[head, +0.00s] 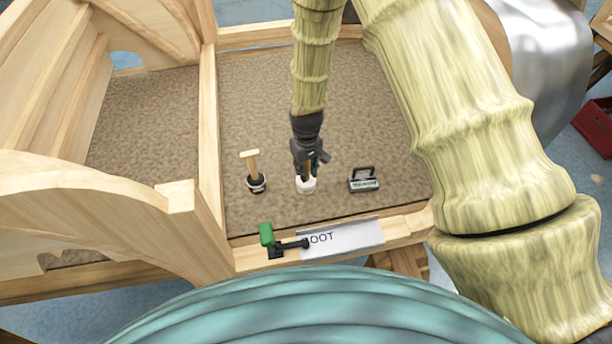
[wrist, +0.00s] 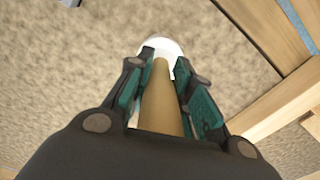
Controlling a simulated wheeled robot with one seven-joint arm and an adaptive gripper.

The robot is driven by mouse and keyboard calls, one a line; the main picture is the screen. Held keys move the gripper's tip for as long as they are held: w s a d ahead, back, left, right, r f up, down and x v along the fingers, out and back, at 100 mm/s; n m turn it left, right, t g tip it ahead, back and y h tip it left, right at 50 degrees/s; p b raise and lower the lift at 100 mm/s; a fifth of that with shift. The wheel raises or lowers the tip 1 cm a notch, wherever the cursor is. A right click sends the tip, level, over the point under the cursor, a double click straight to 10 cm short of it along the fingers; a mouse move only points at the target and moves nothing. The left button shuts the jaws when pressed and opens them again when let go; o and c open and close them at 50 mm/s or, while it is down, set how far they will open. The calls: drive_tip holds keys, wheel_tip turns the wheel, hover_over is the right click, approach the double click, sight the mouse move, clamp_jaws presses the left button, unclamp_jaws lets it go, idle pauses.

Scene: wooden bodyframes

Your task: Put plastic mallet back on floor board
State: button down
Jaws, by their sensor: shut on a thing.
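The plastic mallet, with a white head (head: 306,185) and a wooden handle, stands head down at the floor board (head: 330,100), inside the wooden frame. My gripper (head: 309,166) is above the head and shut on the handle. In the wrist view my gripper (wrist: 164,92) has its green-padded fingers on both sides of the tan handle (wrist: 160,105). The white head (wrist: 160,48) shows beyond the fingertips. I cannot tell whether the head touches the board.
A black-handled labelled block (head: 364,180) stands to the right. A green-handled clamp (head: 268,238) and a paper label (head: 345,237) are on the front rail.

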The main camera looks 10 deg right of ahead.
drive_tip(key=shift+f+b, duration=0.8)
drive_tip(key=shift+f, duration=0.75)
drive_tip(key=shift+f, duration=0.15)
drive_tip(key=c, duration=1.3)
unclamp_jaws()
drive_tip(key=shift+o, duration=0.2)
drive_tip(key=shift+r+b, duration=1.6)
drive_tip(key=shift+r, duration=4.55)
